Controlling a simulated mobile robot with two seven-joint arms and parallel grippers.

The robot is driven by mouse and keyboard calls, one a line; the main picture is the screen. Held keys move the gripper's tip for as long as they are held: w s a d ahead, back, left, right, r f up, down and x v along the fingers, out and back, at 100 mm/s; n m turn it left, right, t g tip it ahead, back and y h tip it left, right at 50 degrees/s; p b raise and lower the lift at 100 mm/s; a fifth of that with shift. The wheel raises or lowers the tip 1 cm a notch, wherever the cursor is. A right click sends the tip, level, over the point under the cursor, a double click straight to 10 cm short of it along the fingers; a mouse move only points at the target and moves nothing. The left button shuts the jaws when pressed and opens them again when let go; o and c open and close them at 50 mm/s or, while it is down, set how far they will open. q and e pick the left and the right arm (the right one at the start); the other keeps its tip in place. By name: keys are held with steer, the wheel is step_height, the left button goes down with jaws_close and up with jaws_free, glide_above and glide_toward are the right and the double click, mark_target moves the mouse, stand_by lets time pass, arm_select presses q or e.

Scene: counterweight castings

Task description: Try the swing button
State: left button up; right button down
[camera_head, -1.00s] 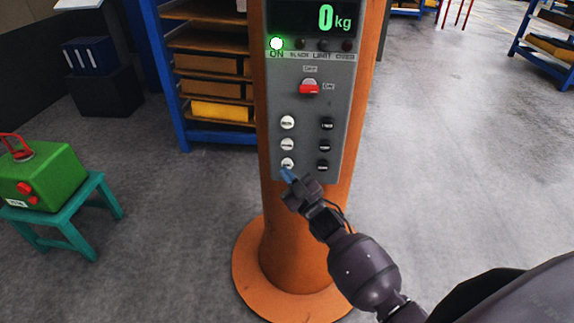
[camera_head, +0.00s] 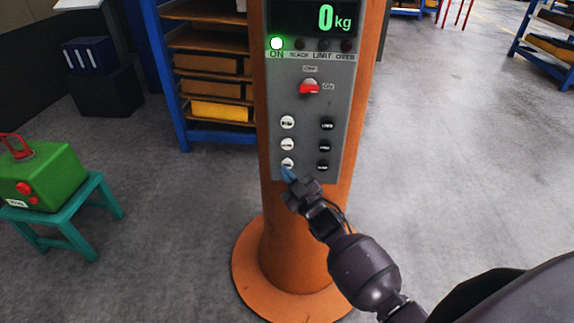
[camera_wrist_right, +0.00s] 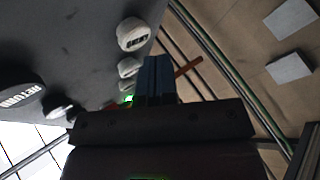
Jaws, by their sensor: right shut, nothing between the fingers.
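A grey control panel (camera_head: 306,105) is on an orange column. It has a white button column on the left and a black button column on the right. My right gripper (camera_head: 287,174) is shut and empty, its blue fingertips at the lowest white button (camera_head: 287,162). I cannot tell whether they touch it. In the wrist view the blue fingers (camera_wrist_right: 155,78) are together near the white buttons (camera_wrist_right: 133,35); their lettering is too unclear to say which is swing. My left gripper is out of view.
The display (camera_head: 318,18) reads 0 kg, with a green lamp (camera_head: 277,43) lit at ON. A red switch (camera_head: 309,88) sits above the buttons. A green box (camera_head: 45,178) stands on a teal stool (camera_head: 70,218) at left. Blue shelving (camera_head: 170,80) stands behind the column.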

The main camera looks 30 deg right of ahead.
stand_by(0.3)
steer(key=shift+w+d, duration=0.1)
steer(key=shift+w, duration=0.05)
steer(key=shift+w+d, duration=0.15)
steer(key=shift+w, duration=0.1)
steer(key=shift+w, duration=0.1)
stand_by(0.5)
steer(key=shift+w+d, duration=0.2)
steer(key=shift+w, duration=0.05)
stand_by(0.5)
stand_by(0.8)
stand_by(0.7)
stand_by(0.9)
